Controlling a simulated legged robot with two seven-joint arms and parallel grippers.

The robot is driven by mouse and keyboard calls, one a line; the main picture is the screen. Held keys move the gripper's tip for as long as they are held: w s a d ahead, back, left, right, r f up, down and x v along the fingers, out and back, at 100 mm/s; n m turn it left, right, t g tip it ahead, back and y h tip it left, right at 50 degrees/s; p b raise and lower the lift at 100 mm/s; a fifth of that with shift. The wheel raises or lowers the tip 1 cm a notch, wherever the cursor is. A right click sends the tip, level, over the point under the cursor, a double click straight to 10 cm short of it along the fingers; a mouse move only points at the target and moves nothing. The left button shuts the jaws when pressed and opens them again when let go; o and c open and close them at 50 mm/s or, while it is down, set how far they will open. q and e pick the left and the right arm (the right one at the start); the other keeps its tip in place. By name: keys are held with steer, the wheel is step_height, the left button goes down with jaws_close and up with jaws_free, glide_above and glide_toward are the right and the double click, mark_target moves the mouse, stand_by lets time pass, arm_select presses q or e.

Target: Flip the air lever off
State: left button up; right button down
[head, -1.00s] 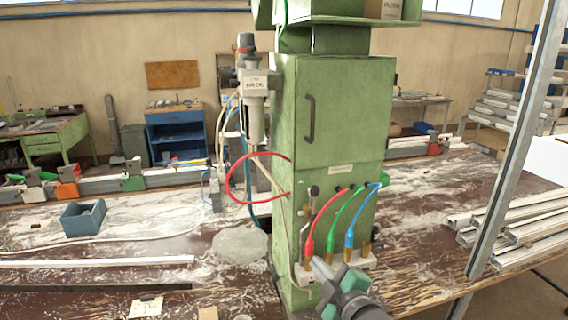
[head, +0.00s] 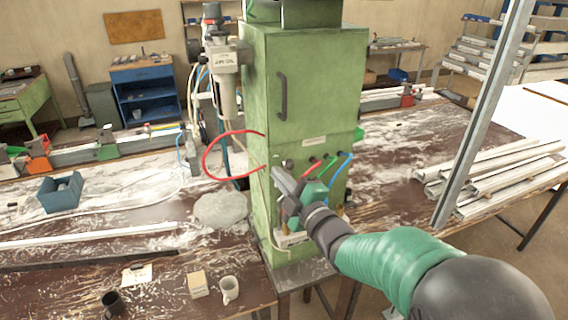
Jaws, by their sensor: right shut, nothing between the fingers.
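The green cabinet (head: 318,90) stands at the middle of the bench. On its lower front is a small valve panel with red, green and blue hoses. A dark round knob (head: 289,164), which looks like the top of the air lever, shows just above my right gripper (head: 277,174). My right gripper is shut and empty, its fingertips in front of the panel's left part. It hides the lever's lower part and much of the hose fittings. I cannot tell whether the fingers touch the lever. My left gripper is not in view.
A red hose (head: 206,160) loops out from the cabinet's left side. A steel upright (head: 480,120) and stacked profiles (head: 500,175) stand to the right. A white mug (head: 229,289), a dark cup (head: 112,303) and a small box (head: 198,284) sit at the front edge.

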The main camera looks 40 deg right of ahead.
steer(key=w+d+p, duration=0.1)
steer(key=w, duration=0.1)
steer(key=w+d+f+p, duration=0.1)
steer(key=w+d+p, duration=0.1)
steer(key=shift+w+d, duration=0.1)
steer(key=shift+w, duration=0.05)
steer(key=shift+s+d+f, duration=0.1)
steer(key=shift+s+d, duration=0.25)
steer(key=shift+w, duration=0.1)
steer(key=shift+w+f, duration=0.1)
